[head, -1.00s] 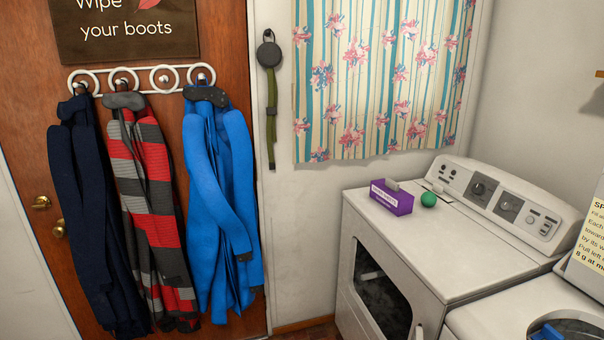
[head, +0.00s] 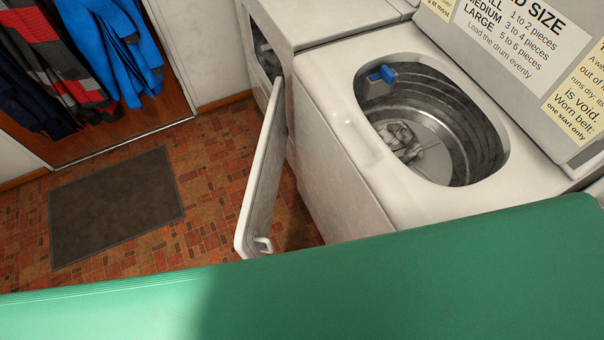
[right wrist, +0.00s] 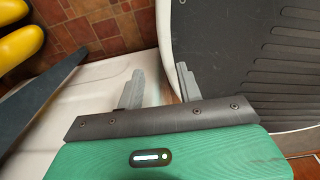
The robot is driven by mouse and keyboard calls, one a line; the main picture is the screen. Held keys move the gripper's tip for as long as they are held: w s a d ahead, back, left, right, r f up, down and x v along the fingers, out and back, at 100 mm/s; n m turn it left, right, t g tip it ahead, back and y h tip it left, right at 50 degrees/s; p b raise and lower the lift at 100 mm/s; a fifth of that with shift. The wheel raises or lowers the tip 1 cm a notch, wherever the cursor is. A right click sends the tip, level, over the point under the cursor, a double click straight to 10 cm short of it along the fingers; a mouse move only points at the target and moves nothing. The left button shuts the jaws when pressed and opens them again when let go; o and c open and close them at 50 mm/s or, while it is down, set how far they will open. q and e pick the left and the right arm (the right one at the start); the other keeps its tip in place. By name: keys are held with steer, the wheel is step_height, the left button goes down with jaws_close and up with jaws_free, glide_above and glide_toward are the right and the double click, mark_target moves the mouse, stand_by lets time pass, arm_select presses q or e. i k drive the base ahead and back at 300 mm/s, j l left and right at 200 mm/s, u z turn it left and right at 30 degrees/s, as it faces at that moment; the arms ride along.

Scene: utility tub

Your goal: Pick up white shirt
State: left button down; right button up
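A crumpled whitish cloth (head: 402,141), which may be the white shirt, lies at the bottom of the open top-loading tub (head: 440,205) in the head view. Its shape is folded up, so I cannot tell for sure that it is a shirt. My right gripper (right wrist: 160,72) shows in the right wrist view with its two grey fingers apart and nothing held between them. It does not show in the head view, so its distance from the cloth is unclear. My left gripper is in neither view.
The front-loader's door (head: 265,175) stands swung open beside the tub machine. A blue part (head: 382,74) sits at the tub's inner rim. A dark mat (head: 115,208) lies on the tiled floor. Coats (head: 125,50) hang at upper left. Yellow objects (right wrist: 18,45) show in the right wrist view.

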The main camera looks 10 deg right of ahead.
mark_target(398, 137)
steer(key=z, duration=1.15)
